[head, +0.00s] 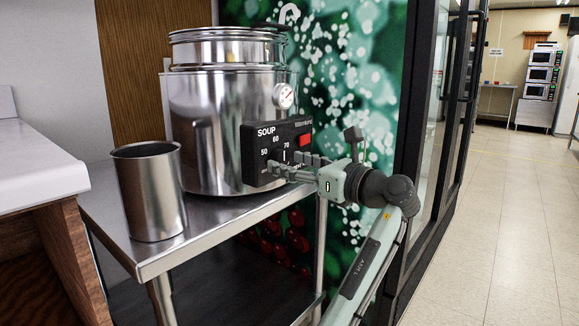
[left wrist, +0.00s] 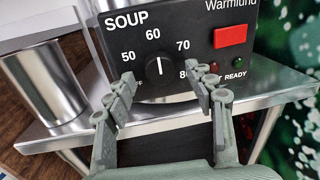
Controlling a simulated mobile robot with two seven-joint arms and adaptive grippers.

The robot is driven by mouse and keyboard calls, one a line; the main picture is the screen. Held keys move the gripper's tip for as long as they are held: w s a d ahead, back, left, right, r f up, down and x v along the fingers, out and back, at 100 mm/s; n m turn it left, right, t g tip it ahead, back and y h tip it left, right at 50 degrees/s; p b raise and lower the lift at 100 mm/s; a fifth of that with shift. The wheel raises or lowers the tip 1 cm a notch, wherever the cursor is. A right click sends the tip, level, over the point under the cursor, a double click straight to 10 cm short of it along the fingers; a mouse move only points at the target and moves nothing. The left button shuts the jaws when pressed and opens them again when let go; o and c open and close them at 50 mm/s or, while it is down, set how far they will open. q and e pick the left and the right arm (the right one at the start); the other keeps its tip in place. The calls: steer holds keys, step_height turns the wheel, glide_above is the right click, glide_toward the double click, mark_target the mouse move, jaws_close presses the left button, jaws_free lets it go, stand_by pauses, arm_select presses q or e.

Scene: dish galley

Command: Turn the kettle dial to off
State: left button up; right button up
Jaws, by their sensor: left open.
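The soup kettle (head: 225,120) is a large steel pot with a black control box (head: 255,135) on its front. In the left wrist view the round black dial (left wrist: 158,69) sits on that box, its white pointer line standing nearly upright, towards the 60 mark. The off label (left wrist: 138,85) is at the dial's lower left, partly hidden by a finger. My left gripper (head: 288,167) is open in front of the box, with one finger to each side of the dial in the left wrist view. Contact with the dial is not visible. My right gripper is not in view.
The kettle stands on a steel table (head: 135,235); a steel cylindrical container (head: 150,195) stands left of it. The box has a red switch (left wrist: 230,36) and small lamps. A white counter (head: 35,170) is at left. A dark-framed glass door (head: 430,130) and open floor lie right.

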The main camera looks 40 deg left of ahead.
arm_select(q)
steer(key=shift+a, duration=0.35)
steer(key=c, duration=1.2)
steer(key=shift+o, duration=0.2)
